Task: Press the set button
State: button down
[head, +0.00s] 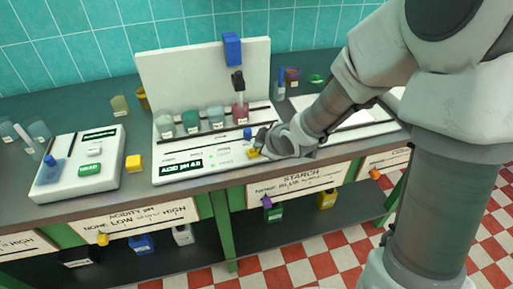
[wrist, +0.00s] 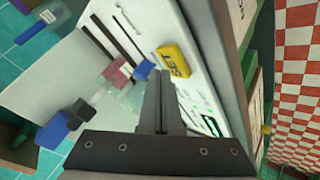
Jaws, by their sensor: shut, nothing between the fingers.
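The yellow set button (wrist: 174,60), marked SET, sits on the white face of the test station in the wrist view. In the head view the button (head: 253,153) shows at the right end of the station's front panel, partly hidden by my gripper (head: 262,143). My gripper is shut and empty. In the wrist view its fingertips (wrist: 159,76) appear just beside the button; I cannot tell whether they touch it. The station's display (head: 181,167) reads an acid pH value in green.
A blue knob (head: 247,133) stands just behind the button. Several beakers, one with red liquid (head: 240,112) under a probe, stand in a row behind the panel.

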jog(key=shift+r, duration=0.3)
notch_tip(320, 180, up, 5)
jog(key=p, duration=0.4)
jog(key=shift+p, duration=0.3)
dwell(0.6)
